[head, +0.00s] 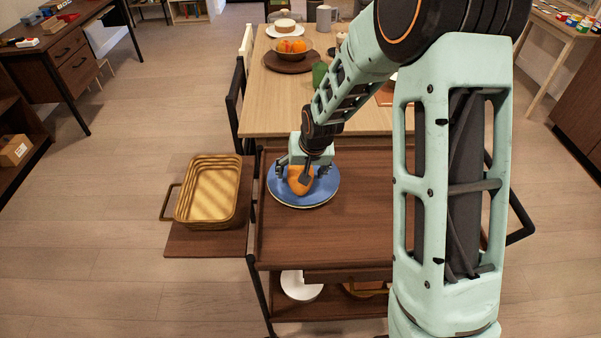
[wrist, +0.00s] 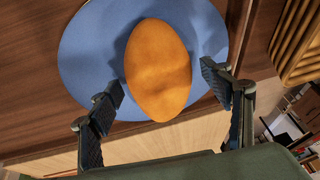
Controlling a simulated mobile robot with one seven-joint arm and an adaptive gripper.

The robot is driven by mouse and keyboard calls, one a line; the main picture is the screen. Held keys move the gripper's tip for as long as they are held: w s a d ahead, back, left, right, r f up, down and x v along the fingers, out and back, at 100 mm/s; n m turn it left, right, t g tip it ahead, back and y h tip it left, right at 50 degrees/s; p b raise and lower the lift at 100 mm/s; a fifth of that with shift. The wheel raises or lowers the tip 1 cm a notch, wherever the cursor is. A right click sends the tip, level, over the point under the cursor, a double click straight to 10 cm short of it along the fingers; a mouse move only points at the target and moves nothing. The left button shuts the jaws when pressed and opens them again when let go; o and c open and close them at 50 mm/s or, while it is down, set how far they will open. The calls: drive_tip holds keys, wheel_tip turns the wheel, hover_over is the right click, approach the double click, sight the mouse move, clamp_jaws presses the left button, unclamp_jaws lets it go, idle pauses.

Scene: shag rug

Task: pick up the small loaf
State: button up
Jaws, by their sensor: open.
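The small loaf (head: 301,181) is orange-brown and oval. It rests on a round blue plate (head: 318,195) on the brown cart top. My gripper (head: 300,175) is over the plate, right at the loaf, and hides part of it in the head view. In the wrist view the loaf (wrist: 158,70) lies on the blue plate (wrist: 85,60), ahead of and between my two open fingers (wrist: 163,85). Both fingers show gaps to the loaf there, and nothing is held.
A wicker basket (head: 208,190) stands left of the cart (head: 320,240). Behind the cart is a wooden table (head: 285,110) with a bowl of orange fruit (head: 292,47). The cart top in front of the plate is clear.

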drive_tip(key=c, duration=1.3)
drive_tip(key=shift+r, duration=0.15)
